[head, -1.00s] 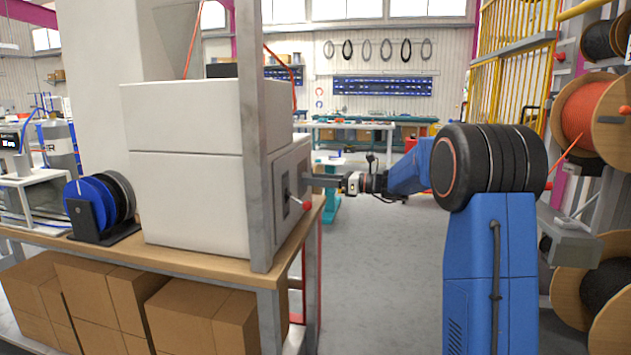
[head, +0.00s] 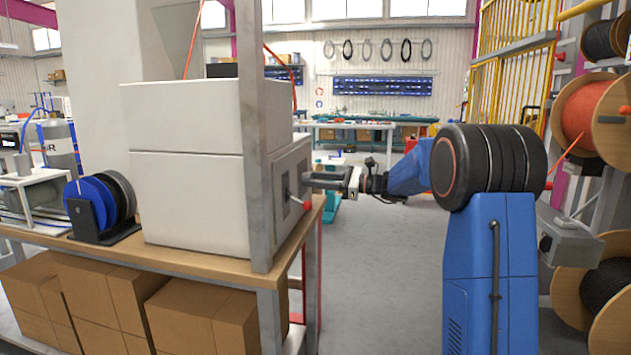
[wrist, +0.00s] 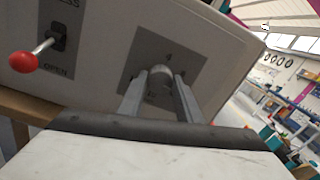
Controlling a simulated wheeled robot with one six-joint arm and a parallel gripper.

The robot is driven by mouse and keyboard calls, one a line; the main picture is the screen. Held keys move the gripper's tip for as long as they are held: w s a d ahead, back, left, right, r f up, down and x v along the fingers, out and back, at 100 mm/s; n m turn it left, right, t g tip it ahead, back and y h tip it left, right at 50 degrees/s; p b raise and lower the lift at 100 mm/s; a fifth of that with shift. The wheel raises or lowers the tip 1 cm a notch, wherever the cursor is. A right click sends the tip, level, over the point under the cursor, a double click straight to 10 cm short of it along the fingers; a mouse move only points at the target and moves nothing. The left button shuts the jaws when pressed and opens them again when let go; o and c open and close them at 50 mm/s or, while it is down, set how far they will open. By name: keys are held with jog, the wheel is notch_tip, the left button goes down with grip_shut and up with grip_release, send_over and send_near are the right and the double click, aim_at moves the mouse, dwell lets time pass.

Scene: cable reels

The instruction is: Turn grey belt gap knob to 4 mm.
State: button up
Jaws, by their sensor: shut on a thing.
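The grey belt gap knob (wrist: 161,78) sits on a dark square plate (wrist: 190,65) on the machine's pale side panel in the wrist view. A scale mark that looks like 4 shows above the knob; the other marks are hidden or blurred, and I cannot read the knob's setting. My gripper (wrist: 158,92) is shut on the knob, one finger on each side. In the head view my gripper (head: 312,180) reaches the machine's right side from the right, and the knob is hidden there.
A red-balled lever (wrist: 24,62) sticks out left of the knob, beside a label reading OPEN; it also shows in the head view (head: 307,206). A grey post (head: 258,150) stands before the white machine (head: 195,200).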

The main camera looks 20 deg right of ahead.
jog(key=shift+f+n+g+y, duration=0.1)
jog(key=shift+n+g+y, duration=0.05)
jog(key=shift+n, duration=5)
jog(key=shift+f+n+g+y, duration=0.1)
jog(key=shift+n+g+y, duration=0.05)
jog(key=shift+n, duration=5)
jog(key=o, duration=1)
jog(key=shift+o, duration=0.2)
jog(key=shift+d, duration=0.2)
jog(key=v, duration=1.7)
jog(key=shift+d, duration=0.1)
